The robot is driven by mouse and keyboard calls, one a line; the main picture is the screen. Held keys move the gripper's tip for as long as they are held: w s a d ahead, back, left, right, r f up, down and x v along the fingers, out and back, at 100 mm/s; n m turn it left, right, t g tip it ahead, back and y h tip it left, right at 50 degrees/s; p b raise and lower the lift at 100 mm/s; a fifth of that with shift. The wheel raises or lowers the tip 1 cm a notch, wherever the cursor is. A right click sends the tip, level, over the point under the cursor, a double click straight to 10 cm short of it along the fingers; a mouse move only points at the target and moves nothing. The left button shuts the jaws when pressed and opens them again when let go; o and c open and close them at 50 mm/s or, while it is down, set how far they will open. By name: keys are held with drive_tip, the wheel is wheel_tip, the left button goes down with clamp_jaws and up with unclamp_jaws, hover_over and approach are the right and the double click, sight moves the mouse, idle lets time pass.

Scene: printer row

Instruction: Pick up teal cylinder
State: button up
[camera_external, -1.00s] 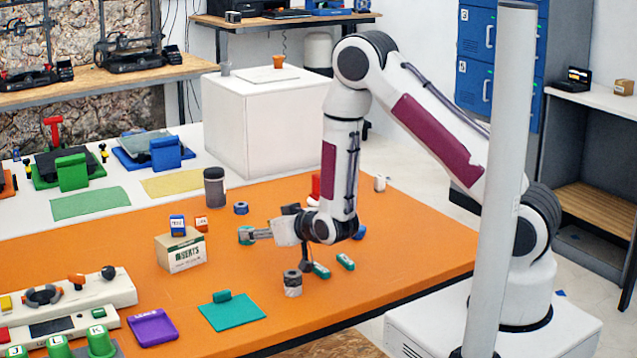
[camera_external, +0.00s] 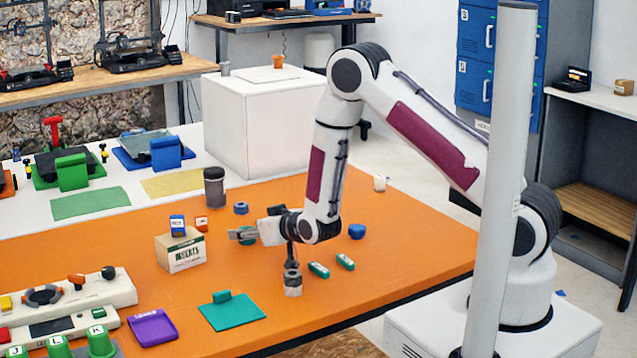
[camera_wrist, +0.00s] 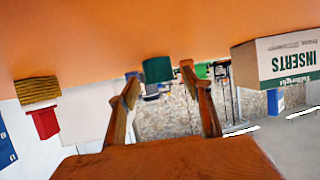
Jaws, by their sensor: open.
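The teal cylinder (camera_wrist: 158,69) stands on the orange table, seen upside down in the wrist view. It is between the two fingertips of my gripper (camera_wrist: 160,76) in that picture, with gaps on both sides. In the external view the teal cylinder (camera_external: 248,239) is mostly hidden behind my fingers. My gripper (camera_external: 238,234) is open, held low and nearly level over the table, pointing left. I cannot tell whether a finger touches the cylinder.
A blue ring (camera_external: 241,208) and dark jar (camera_external: 214,187) are behind.

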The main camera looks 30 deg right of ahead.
drive_tip(key=c, duration=1.1)
drive_tip(key=shift+r, duration=0.15)
wheel_tip(320, 180, up, 10)
idle(0.5)
idle(0.5)
